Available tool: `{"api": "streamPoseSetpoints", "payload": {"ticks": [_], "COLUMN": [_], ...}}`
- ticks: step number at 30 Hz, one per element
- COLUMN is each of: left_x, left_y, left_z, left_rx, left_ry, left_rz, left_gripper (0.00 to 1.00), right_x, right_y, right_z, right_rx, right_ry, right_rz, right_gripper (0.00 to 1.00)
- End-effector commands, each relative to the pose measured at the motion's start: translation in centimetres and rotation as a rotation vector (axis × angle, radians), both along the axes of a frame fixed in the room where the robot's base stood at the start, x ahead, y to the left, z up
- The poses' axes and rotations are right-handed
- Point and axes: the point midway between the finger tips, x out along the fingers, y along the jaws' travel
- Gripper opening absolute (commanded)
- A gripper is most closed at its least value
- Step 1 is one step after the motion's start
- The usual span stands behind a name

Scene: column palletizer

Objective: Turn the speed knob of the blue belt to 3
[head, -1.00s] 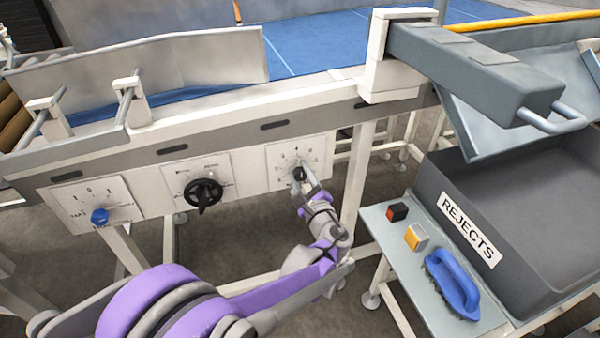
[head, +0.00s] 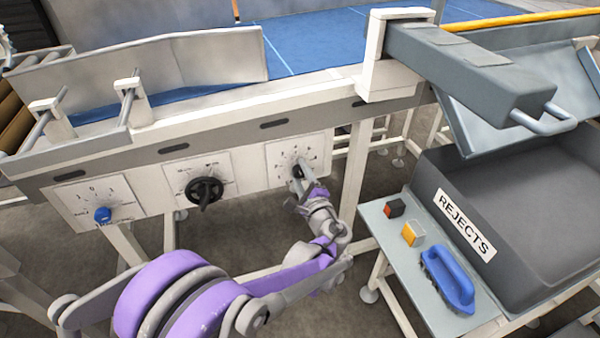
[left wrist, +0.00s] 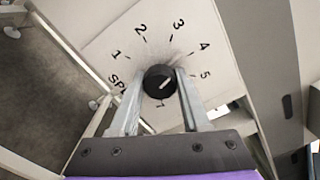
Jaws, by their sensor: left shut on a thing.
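The speed knob (left wrist: 160,82) is small, round and black. It sits on a white dial plate (left wrist: 150,45) with printed numbers 1 to 5 and partly hidden lettering. A pale mark shows on the knob's face, but I cannot tell surely which number it points to. In the head view the plate (head: 283,152) is the rightmost of three on the belt's front rail, and the knob there is mostly hidden by the gripper. My left gripper (head: 299,177) is shut on the knob, one finger on each side in the left wrist view (left wrist: 160,88). My right gripper is out of view.
The blue belt (head: 310,40) runs behind the rail. A black knob (head: 205,191) and a blue knob (head: 103,214) sit on the plates to the left.

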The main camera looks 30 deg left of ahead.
Motion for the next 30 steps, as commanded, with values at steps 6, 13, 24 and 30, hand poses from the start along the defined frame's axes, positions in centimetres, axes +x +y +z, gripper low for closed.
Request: {"api": "streamPoseSetpoints", "payload": {"ticks": [6,13,24,30], "left_x": [0.0,0.0,-1.8,-4.4], "left_y": [0.0,0.0,-2.3,-5.4], "left_z": [-0.1,0.0,0.1,0.1], "left_rx": [-0.001,0.001,-0.001,-0.001], "left_ry": [0.001,0.001,0.000,0.001], "left_rz": [0.000,0.000,-0.004,-0.005], "left_gripper": [0.62,0.76,0.76,0.76], "right_x": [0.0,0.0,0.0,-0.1], "right_y": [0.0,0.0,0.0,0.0], "right_z": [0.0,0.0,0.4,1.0], "right_rx": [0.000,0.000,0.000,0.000], "right_ry": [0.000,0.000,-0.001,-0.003], "right_rz": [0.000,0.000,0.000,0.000], "right_gripper": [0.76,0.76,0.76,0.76]}}
